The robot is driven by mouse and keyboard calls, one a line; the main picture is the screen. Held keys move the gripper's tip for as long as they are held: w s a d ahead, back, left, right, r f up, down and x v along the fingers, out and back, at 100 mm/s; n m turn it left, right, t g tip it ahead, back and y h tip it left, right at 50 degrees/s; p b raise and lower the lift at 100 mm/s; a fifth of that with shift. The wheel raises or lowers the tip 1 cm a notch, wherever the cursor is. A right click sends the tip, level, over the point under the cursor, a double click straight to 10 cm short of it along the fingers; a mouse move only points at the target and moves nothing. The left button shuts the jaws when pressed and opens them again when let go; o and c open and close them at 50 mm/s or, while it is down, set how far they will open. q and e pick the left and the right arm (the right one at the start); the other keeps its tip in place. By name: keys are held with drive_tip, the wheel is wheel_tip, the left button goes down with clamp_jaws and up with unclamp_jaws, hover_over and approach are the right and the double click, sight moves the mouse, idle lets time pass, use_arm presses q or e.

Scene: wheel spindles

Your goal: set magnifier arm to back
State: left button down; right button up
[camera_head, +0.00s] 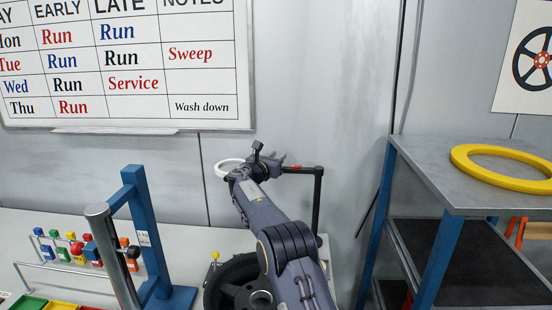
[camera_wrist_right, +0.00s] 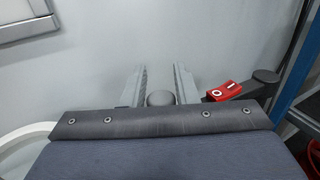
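The magnifier has a white ring (camera_head: 228,167), a horizontal dark arm (camera_head: 302,170) and a black upright post (camera_head: 318,205). The arm points left from the post, across the front of the grey wall. My right gripper (camera_head: 278,159) is over the arm, between ring and post, and hides part of it. In the right wrist view its fingers (camera_wrist_right: 159,72) stand apart with a rounded dark knob (camera_wrist_right: 160,98) between their lower parts. I cannot tell whether they touch it. A red switch block (camera_wrist_right: 223,91) sits on the arm just right of the fingers. My left gripper is not in view.
A blue frame (camera_head: 143,230) stands on the bench at left, beside a rack of coloured pegs (camera_head: 75,248). A black wheel (camera_head: 235,283) lies below my right arm. A metal shelf (camera_head: 440,175) with a yellow ring (camera_head: 470,165) stands at right. A whiteboard (camera_head: 125,65) hangs behind.

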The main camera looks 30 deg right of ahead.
drive_tip(key=o, duration=0.3)
drive_tip(key=shift+w+f, duration=0.1)
drive_tip(key=shift+o, duration=0.2)
drive_tip(key=shift+s+a+b, duration=0.2)
drive_tip(key=shift+a+b, duration=0.1)
drive_tip(key=shift+b, duration=0.05)
drive_tip(key=b+v, duration=0.3)
drive_tip(key=v, duration=0.4)
